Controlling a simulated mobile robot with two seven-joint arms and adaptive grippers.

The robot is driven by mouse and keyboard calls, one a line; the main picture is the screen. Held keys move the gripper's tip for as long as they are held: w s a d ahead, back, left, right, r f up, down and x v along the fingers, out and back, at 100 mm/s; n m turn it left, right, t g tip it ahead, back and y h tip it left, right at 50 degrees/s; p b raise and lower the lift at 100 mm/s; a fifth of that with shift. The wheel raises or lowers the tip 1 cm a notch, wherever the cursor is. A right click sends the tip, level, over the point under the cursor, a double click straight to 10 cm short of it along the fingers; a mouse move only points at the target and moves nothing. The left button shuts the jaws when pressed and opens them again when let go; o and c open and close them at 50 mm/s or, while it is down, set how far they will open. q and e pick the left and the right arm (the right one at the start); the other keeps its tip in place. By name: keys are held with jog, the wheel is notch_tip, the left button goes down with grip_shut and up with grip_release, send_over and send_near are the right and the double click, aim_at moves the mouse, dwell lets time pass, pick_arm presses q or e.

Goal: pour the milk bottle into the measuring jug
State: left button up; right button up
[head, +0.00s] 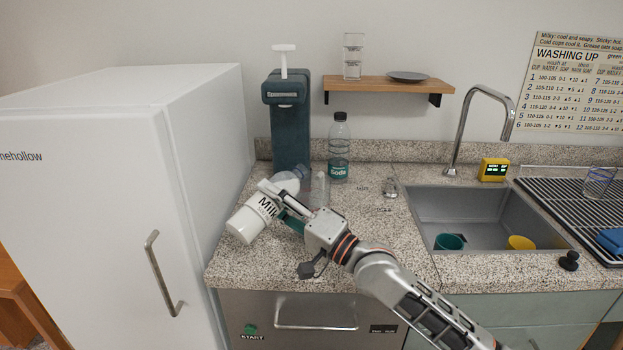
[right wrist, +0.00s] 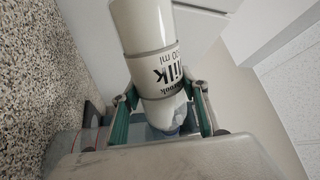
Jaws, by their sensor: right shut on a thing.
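The white milk bottle (head: 243,226) is in my right gripper (head: 284,206), shut around it above the counter. In the right wrist view the bottle (right wrist: 148,25) lies between the green-padded fingers of the gripper (right wrist: 162,112). A clear vessel (head: 320,190), apparently the measuring jug, stands just right of the neck, partly hidden by the gripper. I cannot tell whether milk is flowing. My left gripper is not in view.
A dark teal dispenser (head: 290,125) and a soda bottle (head: 339,150) stand behind. The white fridge (head: 110,190) is close on the left. A small clear glass (head: 391,186) and the sink (head: 470,205), holding cups, are to the right. Counter between is mostly free.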

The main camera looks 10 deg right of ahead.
aim_at(275, 182)
jog(key=shift+s+r, duration=0.1)
jog(key=shift+r, duration=0.45)
jog(key=shift+d+m+p, duration=0.15)
jog(key=shift+m+p, duration=0.25)
jog(key=shift+p, duration=0.15)
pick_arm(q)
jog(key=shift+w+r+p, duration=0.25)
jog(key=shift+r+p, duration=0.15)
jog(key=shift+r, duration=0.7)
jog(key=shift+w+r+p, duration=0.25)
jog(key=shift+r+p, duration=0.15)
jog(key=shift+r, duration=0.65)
pick_arm(e)
jog(key=shift+w+d+r+m+t, duration=0.2)
jog(key=shift+w+r+m+t, duration=0.15)
jog(key=shift+r+m, duration=0.2)
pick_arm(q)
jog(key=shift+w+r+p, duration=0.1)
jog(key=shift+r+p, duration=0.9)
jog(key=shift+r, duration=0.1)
pick_arm(e)
jog(key=shift+r+m+h, duration=0.3)
jog(key=shift+m, duration=0.45)
